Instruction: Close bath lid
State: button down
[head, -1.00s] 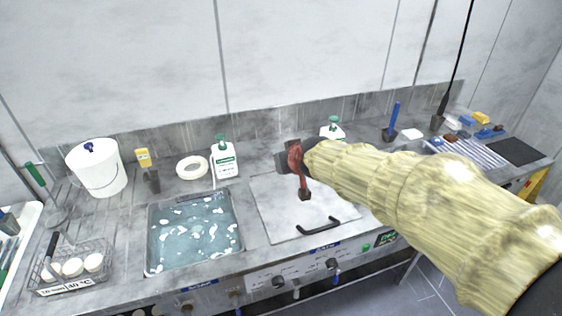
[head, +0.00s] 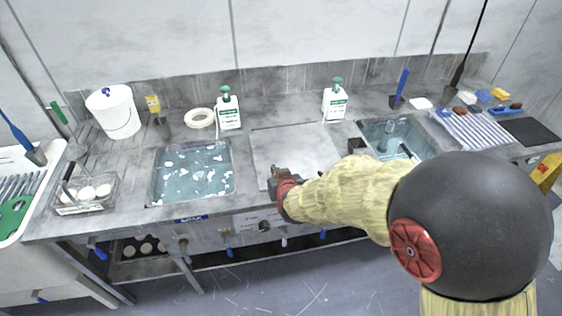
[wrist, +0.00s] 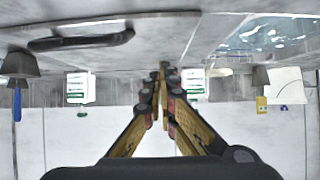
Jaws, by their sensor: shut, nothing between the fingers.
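The bath (head: 191,173) is open, with bluish water and white floating bits, left of centre in the head view. The lid (head: 290,145) is a flat pale grey plate lying on the counter just right of the bath. My gripper (head: 279,172) is shut and empty over the lid's front left part. In the wrist view its fingertips (wrist: 162,70) are together, apart from the handle. I cannot tell whether they touch the lid.
A second sink (head: 418,143) lies right of the lid. A wire basket (head: 88,192) is at the left. Taps line the counter front.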

jog(key=shift+s+d+f+b, duration=0.15)
jog(key=shift+f+b, duration=0.15)
jog(key=shift+f, duration=0.3)
jog(key=shift+s+f+b, duration=0.15)
jog(key=shift+f+b, duration=0.1)
jog(key=shift+f, duration=0.4)
jog(key=shift+s+d+f+b, duration=0.15)
jog(key=shift+f+b, duration=0.15)
jog(key=shift+f, duration=0.3)
jog(key=shift+a+r, duration=0.1)
